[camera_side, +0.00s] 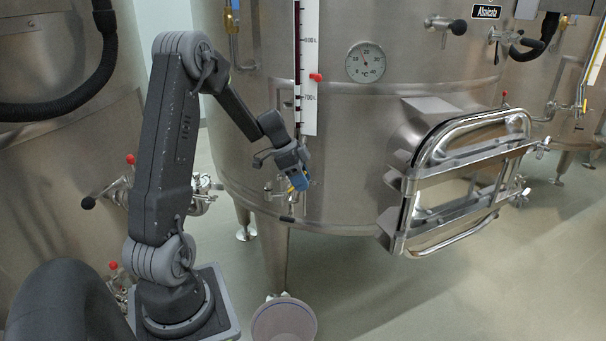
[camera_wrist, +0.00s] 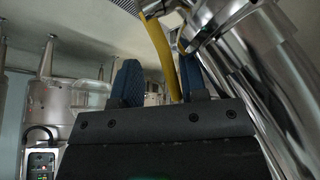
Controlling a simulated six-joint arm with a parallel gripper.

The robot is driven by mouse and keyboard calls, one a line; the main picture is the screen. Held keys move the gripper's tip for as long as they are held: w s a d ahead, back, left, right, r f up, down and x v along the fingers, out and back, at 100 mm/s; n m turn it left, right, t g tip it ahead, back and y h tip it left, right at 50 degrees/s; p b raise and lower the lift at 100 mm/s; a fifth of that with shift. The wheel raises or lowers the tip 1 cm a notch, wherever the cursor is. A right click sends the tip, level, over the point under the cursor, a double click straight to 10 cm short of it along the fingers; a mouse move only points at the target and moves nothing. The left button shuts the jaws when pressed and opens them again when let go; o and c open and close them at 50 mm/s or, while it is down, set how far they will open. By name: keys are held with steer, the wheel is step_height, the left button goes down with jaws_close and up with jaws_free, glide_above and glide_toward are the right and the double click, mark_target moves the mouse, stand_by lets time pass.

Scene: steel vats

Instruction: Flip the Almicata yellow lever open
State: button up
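The vat (camera_side: 350,130) is a large steel tank with a black "Almicata" label (camera_side: 486,12) at its top right. My gripper (camera_side: 299,181) is low at the vat's front left, just below the level scale. In the wrist view my gripper (camera_wrist: 162,78) has its two blue fingers apart. The yellow lever (camera_wrist: 162,50) is a curved bar running down between them, nearer the right finger, with clear space to the left finger. A bit of yellow lever (camera_side: 291,188) shows beside the fingers in the side view; the rest is hidden.
A steel hatch frame (camera_side: 460,180) juts from the vat at right. A white level scale (camera_side: 308,70) with a red marker is above my gripper. A bucket (camera_side: 284,320) stands on the floor below. Shiny steel pipework (camera_wrist: 255,70) is close on the right in the wrist view.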

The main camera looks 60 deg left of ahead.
step_height(320, 180, up, 14)
steer(key=d+m+g+y, duration=0.2)
steer(key=m+g+y, duration=0.1)
steer(key=g, duration=0.2)
steer(key=s+d+r+n+t, duration=0.1)
steer(key=s+d+n, duration=0.1)
steer(key=d, duration=0.5)
steer(key=s+d+n+t, duration=0.2)
steer(key=s+d, duration=0.3)
steer(key=d, duration=0.2)
steer(key=s+d+r+n+t+y, duration=0.1)
steer(key=s+d+n+t, duration=0.1)
steer(key=d, duration=0.5)
steer(key=shift+s+d+r+n, duration=0.4)
steer(key=shift+s+n, duration=0.1)
steer(key=shift+s, duration=0.4)
